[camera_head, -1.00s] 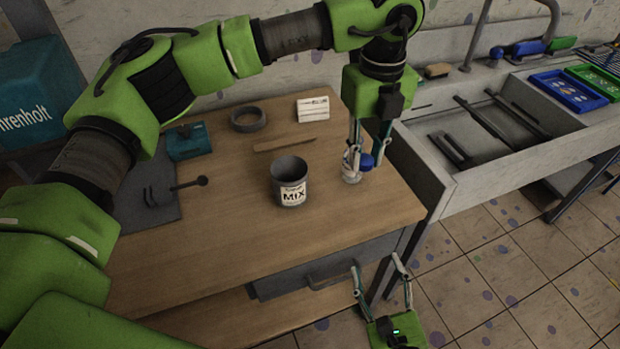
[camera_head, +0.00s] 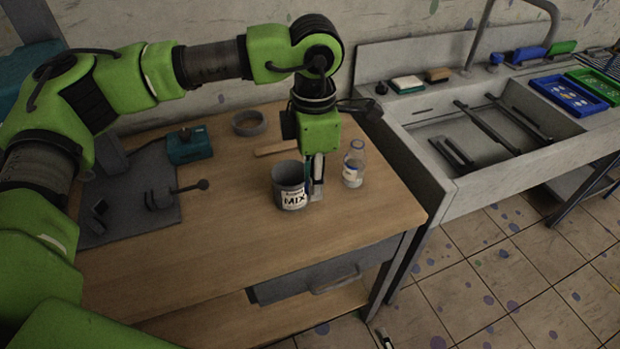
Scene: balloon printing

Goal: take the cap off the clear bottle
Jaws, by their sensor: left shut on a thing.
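The clear bottle (camera_head: 353,168) stands upright on the right part of the wooden table, and no blue cap shows on its neck. My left gripper (camera_head: 315,192) is low over the table, to the left of the bottle and close beside the right side of the grey MIX can (camera_head: 290,188). It is shut on the blue cap, of which only a small bluish patch shows between the fingers and the can. My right gripper (camera_head: 383,338) barely shows at the bottom edge, and its opening is hidden.
The wooden table (camera_head: 220,255) is clear in front. A grey ring-shaped dish (camera_head: 249,122), a teal box (camera_head: 188,146) and a dark mat (camera_head: 135,205) with grey tools lie behind and left. The sink (camera_head: 480,140) is on the right, with blue and green trays beyond.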

